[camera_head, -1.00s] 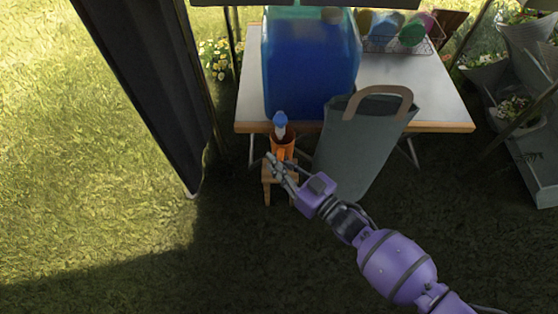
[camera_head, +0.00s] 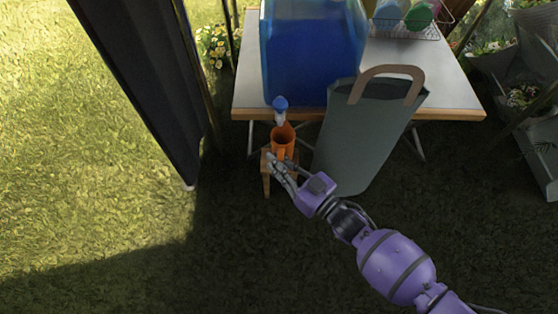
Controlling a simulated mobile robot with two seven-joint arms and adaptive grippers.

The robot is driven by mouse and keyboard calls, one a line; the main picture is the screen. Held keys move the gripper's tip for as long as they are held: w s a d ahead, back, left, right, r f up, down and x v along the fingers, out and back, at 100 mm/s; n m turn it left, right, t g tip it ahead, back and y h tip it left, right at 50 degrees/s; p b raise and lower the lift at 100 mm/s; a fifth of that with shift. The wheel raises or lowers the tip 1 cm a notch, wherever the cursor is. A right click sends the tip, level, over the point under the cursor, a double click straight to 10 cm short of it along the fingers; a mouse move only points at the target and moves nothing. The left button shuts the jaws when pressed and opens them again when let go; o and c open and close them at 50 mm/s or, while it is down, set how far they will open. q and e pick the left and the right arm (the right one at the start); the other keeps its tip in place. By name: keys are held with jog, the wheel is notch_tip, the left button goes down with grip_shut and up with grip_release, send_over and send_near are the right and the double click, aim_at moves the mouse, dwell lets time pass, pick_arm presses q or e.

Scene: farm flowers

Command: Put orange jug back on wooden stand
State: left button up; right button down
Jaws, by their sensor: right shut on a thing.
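The orange jug (camera_head: 284,137) is upright at the wooden stand (camera_head: 266,180), a small stool-like piece in front of the table. I cannot tell whether its base touches the stand's top. My right gripper (camera_head: 277,163) reaches in from the lower right and is shut on the orange jug, at its near side. The gripper and jug hide most of the stand's top. My left gripper is not in view.
A large blue water container (camera_head: 312,60) with a blue-topped tap (camera_head: 281,104) stands on the white table (camera_head: 440,85), the tap just above the jug. A grey-green bag (camera_head: 365,140) stands close on the right. A dark curtain (camera_head: 140,80) hangs left.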

pick_arm(q)
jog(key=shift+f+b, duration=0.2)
jog(key=shift+b, duration=0.15)
pick_arm(e)
jog(key=shift+f, duration=0.55)
jog(key=c, duration=1.7)
grip_release()
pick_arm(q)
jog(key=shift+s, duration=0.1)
